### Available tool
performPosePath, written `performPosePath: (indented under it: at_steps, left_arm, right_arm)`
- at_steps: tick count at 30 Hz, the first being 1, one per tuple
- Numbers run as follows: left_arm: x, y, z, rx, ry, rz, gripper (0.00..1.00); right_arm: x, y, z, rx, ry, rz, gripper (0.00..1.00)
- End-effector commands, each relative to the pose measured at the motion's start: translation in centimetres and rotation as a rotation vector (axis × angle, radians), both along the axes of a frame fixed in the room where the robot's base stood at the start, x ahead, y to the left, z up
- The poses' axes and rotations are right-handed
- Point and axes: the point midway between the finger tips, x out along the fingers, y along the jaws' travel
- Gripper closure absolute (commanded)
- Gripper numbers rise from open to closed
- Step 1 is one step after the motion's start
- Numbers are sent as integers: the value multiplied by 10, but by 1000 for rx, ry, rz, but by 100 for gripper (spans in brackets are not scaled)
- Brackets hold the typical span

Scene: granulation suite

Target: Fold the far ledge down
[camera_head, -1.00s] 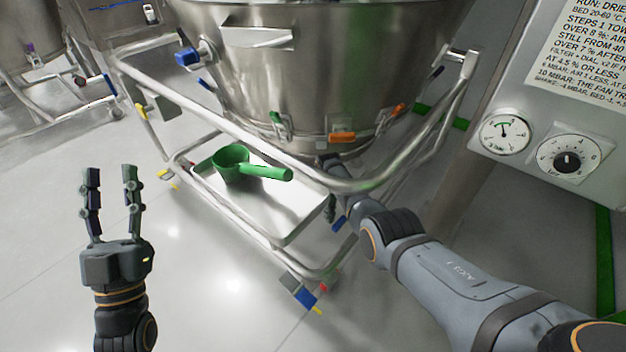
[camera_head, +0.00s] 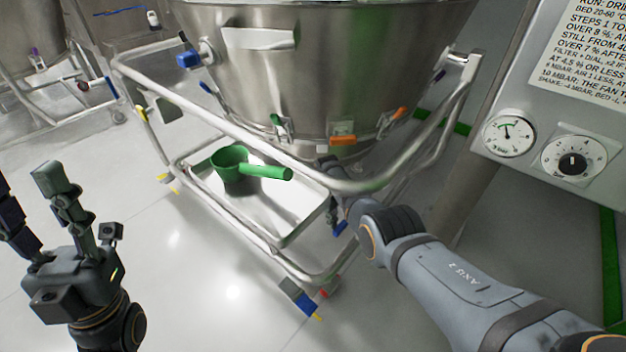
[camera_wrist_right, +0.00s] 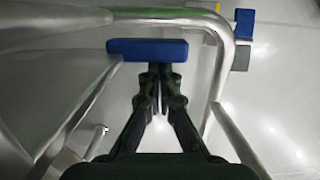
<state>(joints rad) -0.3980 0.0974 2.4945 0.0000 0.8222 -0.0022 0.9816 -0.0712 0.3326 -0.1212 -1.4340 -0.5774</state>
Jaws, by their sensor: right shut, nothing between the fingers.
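No part can be told for certain as the far ledge. The steel trolley (camera_head: 235,130) carries a large steel bowl (camera_head: 300,85); a small grey plate (camera_head: 168,108) hangs at its left side. My right arm reaches to the trolley's front corner; in the head view its hand is largely hidden there. In the right wrist view my right gripper (camera_wrist_right: 155,80) is shut and empty, its tips by a blue bar (camera_wrist_right: 147,50) beside the bent tube. I cannot tell whether they touch. My left gripper (camera_head: 25,190) is open and empty, above the floor at the left.
A green scoop (camera_head: 232,165) lies on the trolley's lower tray (camera_head: 290,202). A panel with a gauge (camera_head: 508,135) and a dial (camera_head: 573,160) stands at the right. Another trolley (camera_head: 60,75) stands back left. The floor at front left is clear.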

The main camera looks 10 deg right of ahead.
Motion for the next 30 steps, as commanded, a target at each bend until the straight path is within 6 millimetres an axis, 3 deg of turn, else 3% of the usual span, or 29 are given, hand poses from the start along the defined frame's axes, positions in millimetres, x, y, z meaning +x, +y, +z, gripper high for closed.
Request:
performPosePath:
  at_steps: [8, 14, 21, 30]
  left_arm:
    - [0, 0, 0, 0, 2, 0, 60]
    - [0, 0, 0, -1, 2, 0, 60]
    - [0, 0, 0, -1, 2, 0, 60]
    - [0, 0, 0, -1, 2, 0, 60]
  right_arm:
    - [1, 0, 3, 0, 0, 0, 100]
    - [3, 3, 24, 0, -2, -1, 100]
    - [8, 6, 66, 0, -2, 0, 100]
    - [8, 7, 74, 0, 0, 0, 100]
